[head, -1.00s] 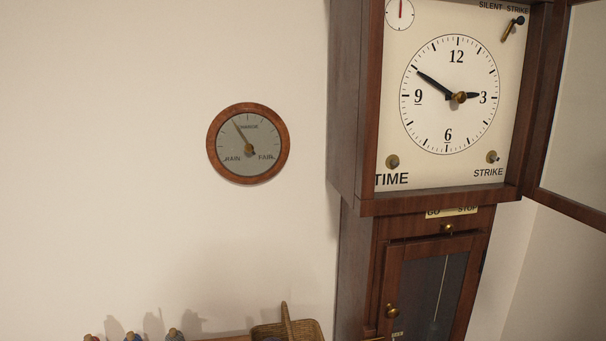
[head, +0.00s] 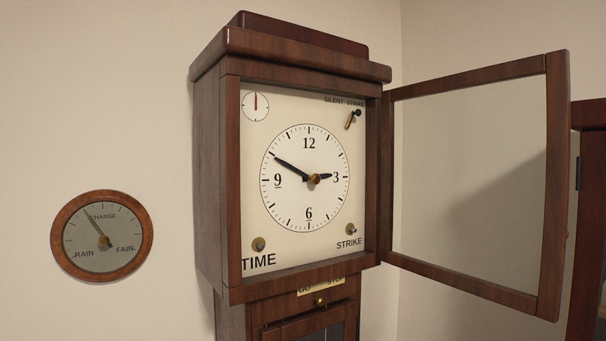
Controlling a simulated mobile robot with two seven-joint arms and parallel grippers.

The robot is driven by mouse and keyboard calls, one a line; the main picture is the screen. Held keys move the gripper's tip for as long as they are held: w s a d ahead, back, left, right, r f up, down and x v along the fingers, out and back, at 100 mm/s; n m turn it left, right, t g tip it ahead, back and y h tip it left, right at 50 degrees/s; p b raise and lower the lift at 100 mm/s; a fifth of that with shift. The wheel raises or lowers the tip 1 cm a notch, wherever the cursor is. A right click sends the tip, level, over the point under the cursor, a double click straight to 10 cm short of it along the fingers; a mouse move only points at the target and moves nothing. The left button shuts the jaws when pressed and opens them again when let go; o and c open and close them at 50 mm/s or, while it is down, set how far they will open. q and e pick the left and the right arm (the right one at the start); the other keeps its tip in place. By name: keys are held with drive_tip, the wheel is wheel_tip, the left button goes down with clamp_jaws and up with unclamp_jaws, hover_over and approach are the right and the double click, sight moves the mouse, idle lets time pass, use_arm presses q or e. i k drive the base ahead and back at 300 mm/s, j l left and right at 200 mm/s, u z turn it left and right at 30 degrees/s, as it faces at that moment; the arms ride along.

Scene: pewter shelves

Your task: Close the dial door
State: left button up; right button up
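The dial door (head: 552,185) is a dark wood frame around a clear pane. It hangs wide open, hinged at the right side of the clock case and swung out to the right. The clock case (head: 210,180) is a tall dark wood box. Its white dial (head: 285,255) is uncovered, with black hands, a small red-handed subdial at upper left, a silent/strike lever (head: 353,119) at upper right, and TIME and STRIKE winding points below. Neither of my grippers shows in the head view.
A round wood-rimmed barometer (head: 103,235) hangs on the wall at left. Below the dial is a go/stop plate (head: 320,287) with a brass knob (head: 320,302) and the top of a lower door. Another dark wood piece (head: 588,200) stands at the right edge, behind the dial door.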

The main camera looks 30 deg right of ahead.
sight(556, 64)
drive_tip(key=k+l, duration=0.8)
drive_tip(key=l, duration=0.1)
